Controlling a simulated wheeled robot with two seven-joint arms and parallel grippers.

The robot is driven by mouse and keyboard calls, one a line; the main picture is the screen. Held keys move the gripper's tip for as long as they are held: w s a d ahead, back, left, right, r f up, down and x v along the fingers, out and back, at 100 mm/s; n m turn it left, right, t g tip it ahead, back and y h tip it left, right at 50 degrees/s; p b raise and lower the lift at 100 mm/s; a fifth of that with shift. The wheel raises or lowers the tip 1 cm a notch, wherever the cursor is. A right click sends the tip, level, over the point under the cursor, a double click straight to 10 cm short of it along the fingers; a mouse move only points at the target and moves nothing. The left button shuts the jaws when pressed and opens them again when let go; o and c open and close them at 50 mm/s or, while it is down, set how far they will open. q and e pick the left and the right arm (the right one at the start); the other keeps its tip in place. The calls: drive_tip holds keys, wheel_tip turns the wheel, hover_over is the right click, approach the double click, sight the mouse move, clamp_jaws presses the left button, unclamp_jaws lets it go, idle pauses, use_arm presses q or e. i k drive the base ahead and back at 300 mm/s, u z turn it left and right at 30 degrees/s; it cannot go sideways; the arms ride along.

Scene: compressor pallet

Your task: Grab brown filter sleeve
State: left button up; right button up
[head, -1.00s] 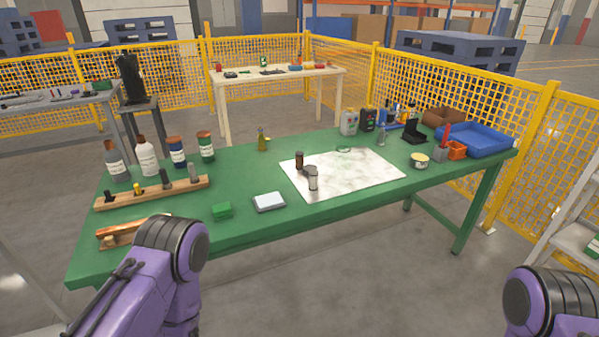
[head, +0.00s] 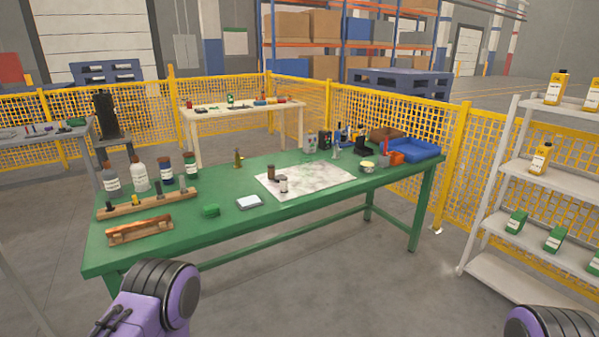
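A small dark brown cylinder (head: 271,174), which looks like the brown filter sleeve, stands on the stained white mat (head: 325,177) on the green table (head: 230,232). A grey and white cylindrical piece (head: 283,184) is right beside it, in front and to the right. I cannot tell whether the two touch. Purple and black links of both my arms show at the bottom edge, well short of the mat. Neither gripper is in view.
Several bottles (head: 139,177) and a wooden rack (head: 150,202) stand at the table's left. A blue tray (head: 412,150) is at the right end. White shelves (head: 525,169) stand right of the table.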

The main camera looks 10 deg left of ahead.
sight(271, 167)
drive_tip(key=z, duration=0.55)
drive_tip(key=i, duration=1.7)
drive_tip(key=u, duration=0.45)
